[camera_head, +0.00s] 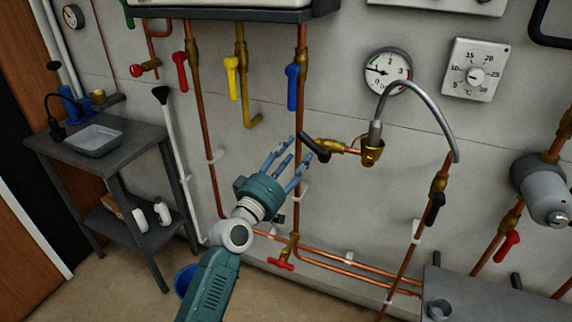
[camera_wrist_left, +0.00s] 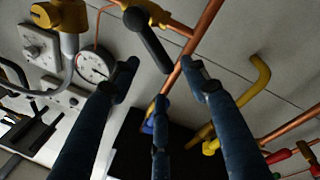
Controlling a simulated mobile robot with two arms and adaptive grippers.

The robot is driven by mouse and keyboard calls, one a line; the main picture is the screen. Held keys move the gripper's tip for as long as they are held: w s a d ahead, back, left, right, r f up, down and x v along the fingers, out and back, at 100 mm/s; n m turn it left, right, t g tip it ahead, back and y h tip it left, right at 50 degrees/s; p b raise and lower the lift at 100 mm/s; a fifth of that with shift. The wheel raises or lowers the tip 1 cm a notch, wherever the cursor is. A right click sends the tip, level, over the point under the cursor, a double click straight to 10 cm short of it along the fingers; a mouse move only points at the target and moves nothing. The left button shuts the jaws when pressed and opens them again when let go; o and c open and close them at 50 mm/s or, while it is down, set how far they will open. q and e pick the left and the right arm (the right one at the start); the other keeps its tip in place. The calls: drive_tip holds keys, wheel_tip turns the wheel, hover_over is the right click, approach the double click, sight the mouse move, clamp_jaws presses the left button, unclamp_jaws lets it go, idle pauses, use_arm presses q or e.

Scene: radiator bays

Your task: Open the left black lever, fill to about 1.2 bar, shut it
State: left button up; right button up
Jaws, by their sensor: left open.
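The left black lever (camera_head: 315,147) sits on a brass valve (camera_head: 333,146) on a short copper branch, slanting across the pipe. It also shows in the left wrist view (camera_wrist_left: 148,40), beyond the fingertips. My left gripper (camera_head: 289,154) is open and empty, just left of and below the lever, apart from it; its spread fingers show in the left wrist view (camera_wrist_left: 161,75). A second black lever (camera_head: 435,208) hangs on the right pipe. The round pressure gauge (camera_head: 387,71) has its needle pointing left; it also shows in the wrist view (camera_wrist_left: 93,65). My right gripper is out of view.
A grey hose (camera_head: 428,94) arches from the brass fitting (camera_head: 372,150) to the right pipe. Blue (camera_head: 292,86), yellow (camera_head: 232,77) and red (camera_head: 181,71) levers hang above. A red tap (camera_head: 281,264) is low down. A dark table (camera_head: 60,149) stands at left.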

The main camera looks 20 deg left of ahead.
use_arm(q)
drive_tip(key=s, duration=0.4)
drive_tip(key=shift+s+a+f, duration=0.1)
drive_tip(key=shift+a+f, duration=0.2)
drive_tip(key=shift+f, duration=0.05)
idle(4.2)
